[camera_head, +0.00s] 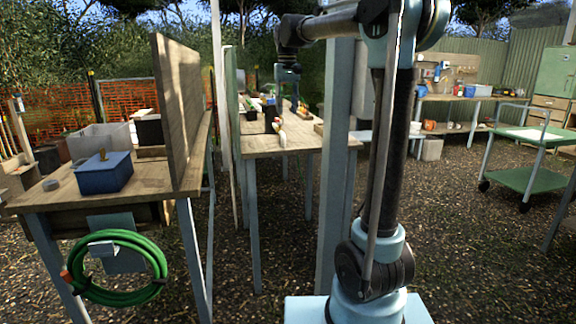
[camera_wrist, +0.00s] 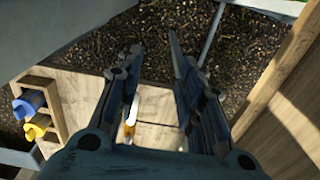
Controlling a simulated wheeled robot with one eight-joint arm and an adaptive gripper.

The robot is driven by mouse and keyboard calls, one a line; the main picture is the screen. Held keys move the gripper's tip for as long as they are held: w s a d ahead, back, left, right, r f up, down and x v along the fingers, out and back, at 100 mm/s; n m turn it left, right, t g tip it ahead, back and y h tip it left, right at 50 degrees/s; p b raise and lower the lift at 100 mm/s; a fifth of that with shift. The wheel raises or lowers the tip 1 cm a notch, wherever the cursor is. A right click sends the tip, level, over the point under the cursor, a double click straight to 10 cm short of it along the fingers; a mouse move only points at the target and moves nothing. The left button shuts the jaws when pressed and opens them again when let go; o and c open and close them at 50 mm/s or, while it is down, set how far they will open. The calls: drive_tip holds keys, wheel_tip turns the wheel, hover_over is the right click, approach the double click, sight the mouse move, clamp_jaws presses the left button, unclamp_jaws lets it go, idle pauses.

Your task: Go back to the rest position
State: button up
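My gripper (camera_wrist: 156,48) shows in the wrist view with its two dark fingers apart. Nothing is held between the fingertips; gravel and a bare wooden top show behind them. In the head view my gripper (camera_head: 288,88) hangs at the end of my raised arm, above the middle wooden table (camera_head: 300,143). Its fingers are too small there to make out. A small orange and white item (camera_wrist: 130,130) shows beside the left finger in the wrist view, partly hidden by it.
A left bench (camera_head: 150,185) carries a blue box (camera_head: 103,173) and a tall wooden panel (camera_head: 180,100). A green hose (camera_head: 120,240) hangs at its front. A post (camera_head: 338,150) stands near my arm. A green cart (camera_head: 535,180) stands right. Gravel between is clear.

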drive_tip(key=s+d+f, duration=0.5)
drive_tip(key=s+d, duration=0.3)
drive_tip(key=s, duration=0.2)
drive_tip(key=s+d+f+m+t, duration=0.1)
drive_tip(key=s+d+f, duration=0.4)
drive_tip(key=s+f, duration=0.7)
drive_tip(key=s+d+f+m, duration=0.1)
drive_tip(key=s+d+f, duration=0.5)
drive_tip(key=s+f, duration=0.7)
wheel_tip(320, 180, down, 2)
drive_tip(key=shift+d+f+t, duration=0.1)
drive_tip(key=shift+d+t, duration=0.1)
drive_tip(key=shift+t, duration=0.2)
drive_tip(key=shift+w+f, duration=0.2)
drive_tip(key=shift+w, duration=0.2)
